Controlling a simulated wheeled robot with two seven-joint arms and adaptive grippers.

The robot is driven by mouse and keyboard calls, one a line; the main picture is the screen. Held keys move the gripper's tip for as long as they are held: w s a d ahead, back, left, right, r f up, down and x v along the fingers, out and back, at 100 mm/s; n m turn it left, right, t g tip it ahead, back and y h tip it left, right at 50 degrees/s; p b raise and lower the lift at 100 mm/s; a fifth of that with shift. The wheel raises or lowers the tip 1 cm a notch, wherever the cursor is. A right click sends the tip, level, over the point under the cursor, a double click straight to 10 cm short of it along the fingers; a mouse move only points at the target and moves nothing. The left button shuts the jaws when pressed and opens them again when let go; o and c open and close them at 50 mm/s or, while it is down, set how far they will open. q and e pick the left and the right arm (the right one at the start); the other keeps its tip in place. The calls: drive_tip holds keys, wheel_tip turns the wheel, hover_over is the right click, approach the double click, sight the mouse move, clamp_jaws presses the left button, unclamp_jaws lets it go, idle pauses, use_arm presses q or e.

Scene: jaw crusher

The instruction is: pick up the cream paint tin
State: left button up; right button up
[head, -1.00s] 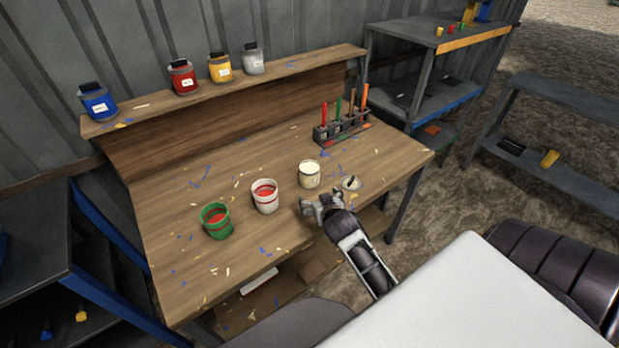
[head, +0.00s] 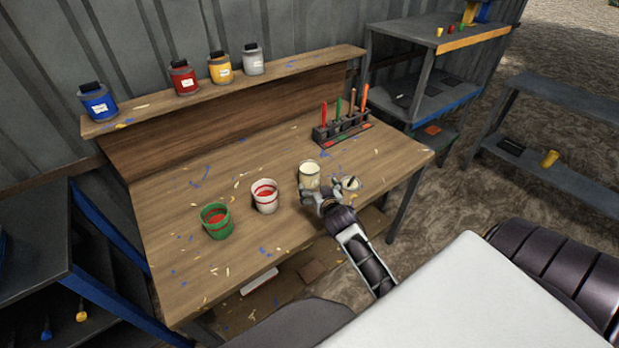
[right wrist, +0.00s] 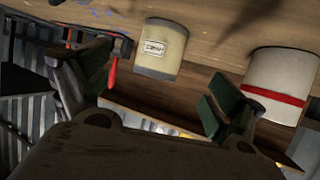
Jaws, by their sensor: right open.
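The cream paint tin (head: 309,174) stands upright on the wooden workbench (head: 180,255), toward its right side. In the right wrist view the tin (right wrist: 162,50) shows a pale label and lies ahead of the fingers, in the gap between them. My right gripper (head: 318,198) is at the tin's near side in the head view, close to its base. Its two dark green-padded fingers (right wrist: 158,100) are spread and nothing is held. Whether a finger touches the tin cannot be told. My left gripper is not in view.
A white tin with a red band (head: 264,196) and a green tin (head: 215,221) stand to the left. A small pale round item (head: 351,184) sits close right of the gripper. A tool rack (head: 341,130) stands behind. The bench's front left is mostly clear.

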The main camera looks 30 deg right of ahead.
sight(313, 180)
drive_tip(key=shift+x, duration=3.55)
drive_tip(key=shift+f, duration=0.1)
drive_tip(key=shift+x, duration=2.55)
drive_tip(key=shift+a, duration=0.1)
drive_tip(key=c, duration=1.5)
wheel_tip(313, 180, up, 10)
drive_tip(key=shift+p, duration=0.3)
